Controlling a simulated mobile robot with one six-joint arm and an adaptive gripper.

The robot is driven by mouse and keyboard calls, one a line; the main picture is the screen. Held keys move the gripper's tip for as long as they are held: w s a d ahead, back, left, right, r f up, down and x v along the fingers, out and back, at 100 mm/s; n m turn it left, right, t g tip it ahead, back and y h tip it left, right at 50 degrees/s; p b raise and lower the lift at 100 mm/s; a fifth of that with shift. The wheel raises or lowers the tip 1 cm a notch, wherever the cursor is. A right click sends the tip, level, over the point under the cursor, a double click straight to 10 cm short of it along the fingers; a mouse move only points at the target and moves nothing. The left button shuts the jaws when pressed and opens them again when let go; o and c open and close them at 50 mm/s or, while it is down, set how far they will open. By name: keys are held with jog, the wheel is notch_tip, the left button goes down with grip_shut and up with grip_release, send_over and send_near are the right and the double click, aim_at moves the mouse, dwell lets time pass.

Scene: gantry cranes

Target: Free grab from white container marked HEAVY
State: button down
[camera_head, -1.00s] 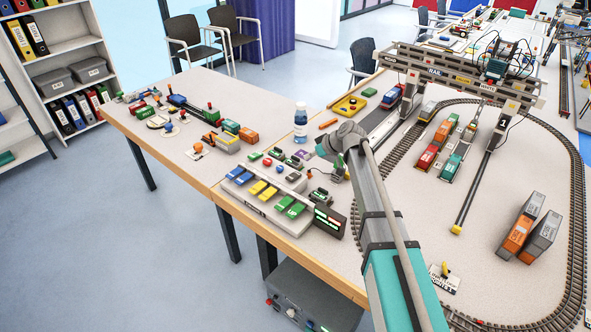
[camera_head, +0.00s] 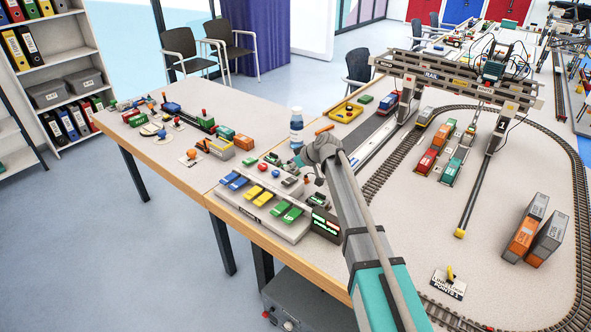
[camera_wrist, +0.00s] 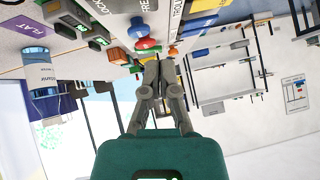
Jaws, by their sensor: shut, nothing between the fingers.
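My gripper (camera_wrist: 158,78) shows in the wrist view with its fingers together and empty. Ahead of its tips are a red knob (camera_wrist: 145,44) and a blue knob (camera_wrist: 138,27) on the control desk, beside labels that read in part "LOCK" and "FREE". It looks apart from them, but the gap is hard to judge. In the head view my wrist is over the back right of the control desk (camera_head: 288,232) and my fingers are hard to make out. Pale containers (camera_head: 538,206) stand beside an orange one at the right; I cannot read HEAVY on them. The gantry crane (camera_head: 455,80) stands behind.
A water bottle (camera_head: 297,128) stands close behind my wrist. Blue, yellow and green levers line the front of the desk. Track (camera_head: 578,190) loops around the right side. A points lever plate (camera_head: 448,283) is right of my arm. The left table holds several toy vehicles.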

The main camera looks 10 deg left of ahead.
aim_at(286, 183)
jog(key=shift+b+x, duration=0.6)
jog(key=shift+x, duration=0.45)
jog(key=shift+s+f+b, duration=0.2)
jog(key=shift+f+b, duration=0.6)
jog(key=shift+f, duration=0.05)
jog(key=shift+s+f+b, duration=0.25)
jog(key=shift+f+b, duration=0.55)
jog(key=shift+f, duration=0.05)
jog(key=shift+d, duration=0.1)
